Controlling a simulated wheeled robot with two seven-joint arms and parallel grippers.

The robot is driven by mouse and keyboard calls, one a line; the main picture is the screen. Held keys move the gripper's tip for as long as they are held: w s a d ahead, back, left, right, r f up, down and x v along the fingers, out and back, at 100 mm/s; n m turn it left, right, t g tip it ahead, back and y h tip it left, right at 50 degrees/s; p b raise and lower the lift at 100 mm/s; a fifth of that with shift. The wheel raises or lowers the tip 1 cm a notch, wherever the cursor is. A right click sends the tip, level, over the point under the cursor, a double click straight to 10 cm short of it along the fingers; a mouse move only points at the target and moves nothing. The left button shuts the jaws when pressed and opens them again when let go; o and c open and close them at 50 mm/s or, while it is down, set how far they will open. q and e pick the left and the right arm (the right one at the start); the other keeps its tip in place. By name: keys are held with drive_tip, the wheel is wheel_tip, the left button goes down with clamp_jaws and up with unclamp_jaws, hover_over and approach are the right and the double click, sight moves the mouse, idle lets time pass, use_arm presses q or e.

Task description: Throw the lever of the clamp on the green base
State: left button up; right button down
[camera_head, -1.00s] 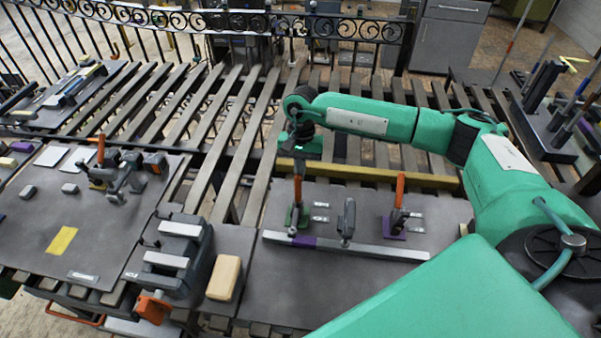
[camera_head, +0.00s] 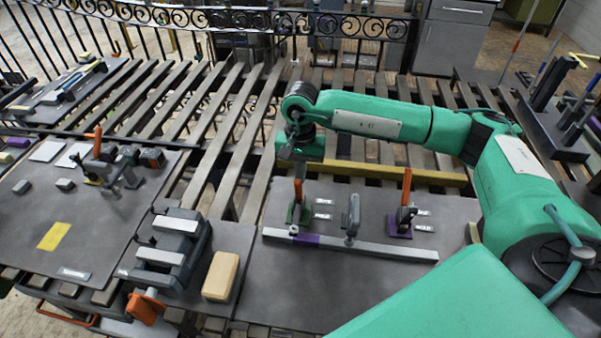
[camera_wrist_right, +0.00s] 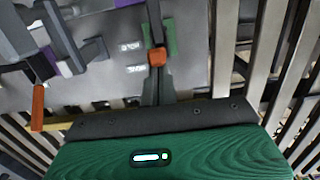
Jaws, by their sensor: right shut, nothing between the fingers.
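The clamp on the green base (camera_head: 292,214) stands at the left end of the near bench, its orange lever (camera_head: 298,190) pointing up. My right gripper (camera_head: 299,172) is directly above the lever's top, shut and empty. In the right wrist view, the orange lever end (camera_wrist_right: 157,57) lies right at the tips of the shut fingers (camera_wrist_right: 157,78), and the green base (camera_wrist_right: 172,36) is partly hidden behind the clamp. I cannot tell whether fingers and lever touch. My left gripper is not in view.
A similar clamp on a purple base (camera_head: 399,228) stands to the right, its orange lever upright. A grey bar (camera_head: 370,249) with a purple section runs along the front of both. A grey upright clamp part (camera_head: 351,214) is between them. A wooden block (camera_head: 221,276) lies at left.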

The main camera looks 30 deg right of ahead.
wheel_tip(320, 180, up, 13)
drive_tip(key=b, duration=0.3)
drive_tip(key=shift+w+d+r, duration=0.15)
drive_tip(key=shift+w+d, duration=0.15)
drive_tip(key=shift+w, duration=0.1)
